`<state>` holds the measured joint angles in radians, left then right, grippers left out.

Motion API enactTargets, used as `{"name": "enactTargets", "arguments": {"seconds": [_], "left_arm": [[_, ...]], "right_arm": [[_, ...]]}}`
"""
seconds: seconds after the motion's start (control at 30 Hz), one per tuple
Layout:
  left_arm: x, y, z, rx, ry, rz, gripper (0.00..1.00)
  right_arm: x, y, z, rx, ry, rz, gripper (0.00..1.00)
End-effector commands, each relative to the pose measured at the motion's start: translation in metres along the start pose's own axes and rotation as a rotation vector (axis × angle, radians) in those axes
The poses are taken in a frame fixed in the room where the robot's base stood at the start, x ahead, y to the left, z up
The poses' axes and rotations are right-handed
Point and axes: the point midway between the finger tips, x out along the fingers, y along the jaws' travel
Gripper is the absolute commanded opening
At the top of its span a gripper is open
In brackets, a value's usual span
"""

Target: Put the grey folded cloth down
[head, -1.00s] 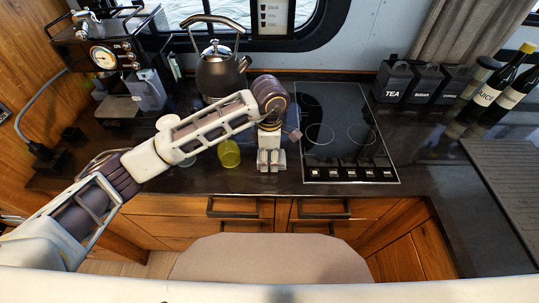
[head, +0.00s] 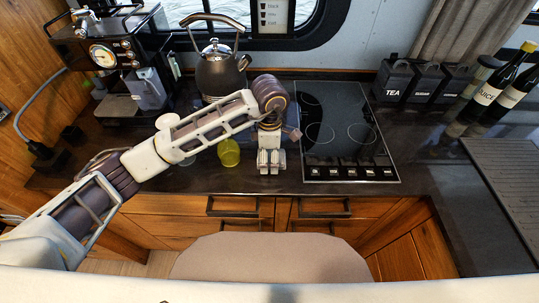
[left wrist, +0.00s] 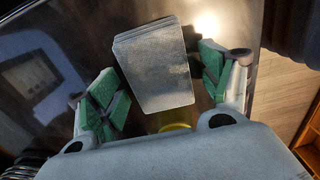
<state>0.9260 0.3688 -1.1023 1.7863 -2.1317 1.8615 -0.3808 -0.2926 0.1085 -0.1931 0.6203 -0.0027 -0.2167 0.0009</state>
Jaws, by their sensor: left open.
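The grey folded cloth (left wrist: 155,68) shows in the left wrist view as a light grey layered block over the dark glossy counter. It lies between the green-padded fingers of my left gripper (left wrist: 158,78), with a narrow gap on each side. The gripper is open. In the head view my left gripper (head: 271,160) points down low over the counter, left of the hob; I cannot make out the cloth there. Whether the cloth's underside fully touches the counter is hard to tell. My right gripper is not in view.
A yellow cup (head: 229,153) stands close left of the gripper. A kettle (head: 220,72) is behind, and a black hob (head: 345,135) is to the right. A coffee machine (head: 110,50), canisters (head: 425,82) and bottles (head: 503,82) stand farther off.

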Motion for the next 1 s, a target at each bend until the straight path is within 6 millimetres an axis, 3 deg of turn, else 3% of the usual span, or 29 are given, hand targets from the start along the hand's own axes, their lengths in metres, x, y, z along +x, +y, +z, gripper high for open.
{"name": "enactTargets", "arguments": {"seconds": [0.37, 1.0], "left_arm": [[-0.011, 0.001, 0.000, 0.000, -0.001, 0.001, 0.79], [-0.088, 0.001, 0.000, 0.000, -0.001, 0.002, 0.79]], "right_arm": [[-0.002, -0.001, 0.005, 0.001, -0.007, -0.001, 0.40], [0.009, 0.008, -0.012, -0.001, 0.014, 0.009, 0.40]]}}
